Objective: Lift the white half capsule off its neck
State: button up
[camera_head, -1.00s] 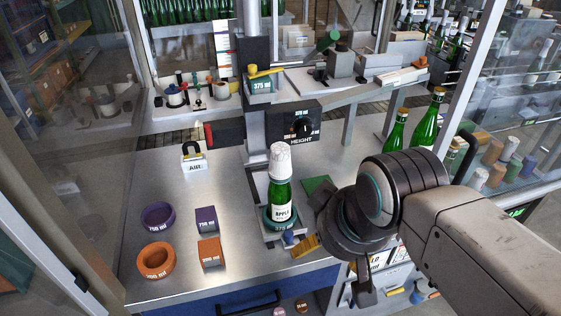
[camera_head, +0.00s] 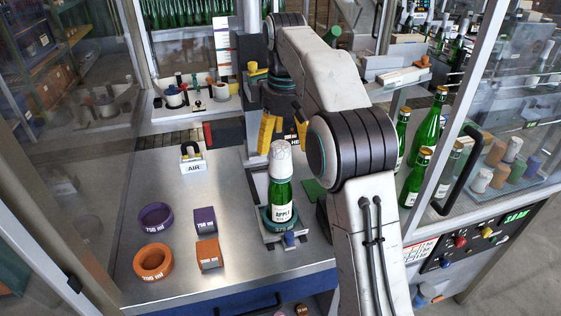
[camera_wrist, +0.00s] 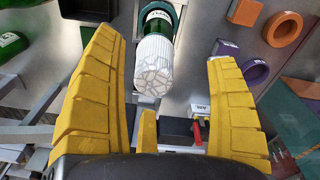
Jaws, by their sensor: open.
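The white half capsule (camera_head: 281,159) sits over the neck of a green bottle (camera_head: 281,196) labelled APPLE, which stands upright in a green ring holder on the steel table. My gripper (camera_head: 268,132) has yellow fingers and hangs behind the bottle in the head view, near the height unit. In the wrist view the capsule (camera_wrist: 154,66) shows its white patterned top between the open fingers (camera_wrist: 160,90), apart from both. The bottle (camera_wrist: 158,20) extends beyond it towards the top edge. Nothing is held.
Purple (camera_head: 155,217) and orange (camera_head: 153,261) rings and purple (camera_head: 205,221) and orange (camera_head: 208,254) blocks lie on the table at left. An AIR block (camera_head: 192,158) stands behind them. Green bottles (camera_head: 411,175) stand at right. The table's left middle is clear.

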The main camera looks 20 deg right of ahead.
aim_at(279, 145)
jog(key=shift+w+f, duration=0.95)
jog(key=shift+f, duration=0.05)
jog(key=shift+w+f+n+g, duration=0.3)
jog(key=shift+w+f, duration=0.1)
jog(key=shift+f, duration=0.3)
jog(key=shift+w+d+f+b, duration=0.1)
jog(key=shift+f+b, duration=0.55)
jog(key=shift+f, duration=1.1)
jog(key=shift+d+f+b, duration=0.1)
jog(key=shift+f+b, duration=0.5)
jog(key=shift+f, duration=1.15)
jog(key=shift+c, duration=0.4)
jog(key=c, duration=0.7)
